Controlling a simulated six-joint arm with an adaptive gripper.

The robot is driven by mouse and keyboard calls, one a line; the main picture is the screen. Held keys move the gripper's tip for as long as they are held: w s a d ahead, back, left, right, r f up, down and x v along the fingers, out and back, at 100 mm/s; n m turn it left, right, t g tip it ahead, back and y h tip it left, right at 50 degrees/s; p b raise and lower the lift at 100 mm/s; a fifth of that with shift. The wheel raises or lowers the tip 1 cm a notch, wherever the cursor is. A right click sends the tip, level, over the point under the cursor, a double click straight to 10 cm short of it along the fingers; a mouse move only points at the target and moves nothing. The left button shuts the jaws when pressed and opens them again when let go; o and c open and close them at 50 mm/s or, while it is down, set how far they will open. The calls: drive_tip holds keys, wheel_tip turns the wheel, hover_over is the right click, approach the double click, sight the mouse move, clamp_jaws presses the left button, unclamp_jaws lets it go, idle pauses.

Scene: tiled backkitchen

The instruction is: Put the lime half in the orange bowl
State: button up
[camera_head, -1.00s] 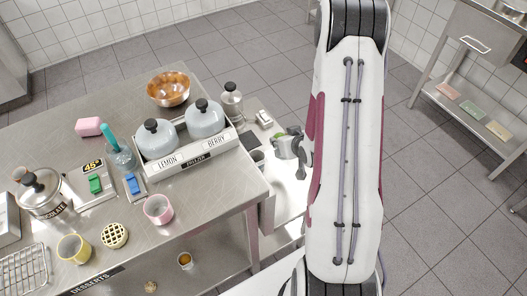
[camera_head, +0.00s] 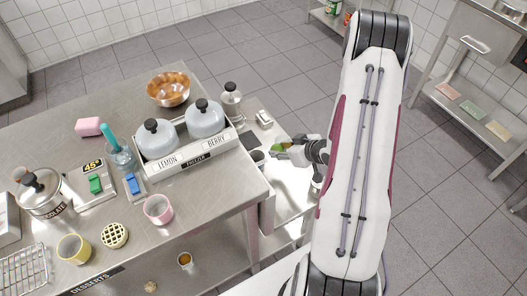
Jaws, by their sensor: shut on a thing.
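The orange bowl (camera_head: 168,88), with a shiny orange-brown surface, stands at the back of the steel table, behind the white freezer box. My gripper (camera_head: 283,149) is off the table's right edge, above the small side surface, pointing left. It is shut on a small green thing at its fingertips, which looks like the lime half (camera_head: 280,145). The lime half is mostly hidden by the fingers. My gripper is to the right of the bowl and toward the front, well apart from it.
The freezer box (camera_head: 195,157) with two grey-lidded tubs (camera_head: 204,118) stands between my gripper and the bowl. A glass jar (camera_head: 231,102) with a dark knob stands right of the tubs. A pink block (camera_head: 88,127) and blue-green tool in a glass (camera_head: 120,155) are farther left.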

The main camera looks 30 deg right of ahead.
idle(0.4)
drive_tip(key=shift+f, duration=2.9)
drive_tip(key=shift+f, duration=0.1)
drive_tip(key=shift+f, duration=2)
drive_tip(key=o, duration=1.2)
drive_tip(key=shift+f, duration=0.15)
drive_tip(key=shift+r, duration=0.2)
drive_tip(key=shift+v, duration=5.95)
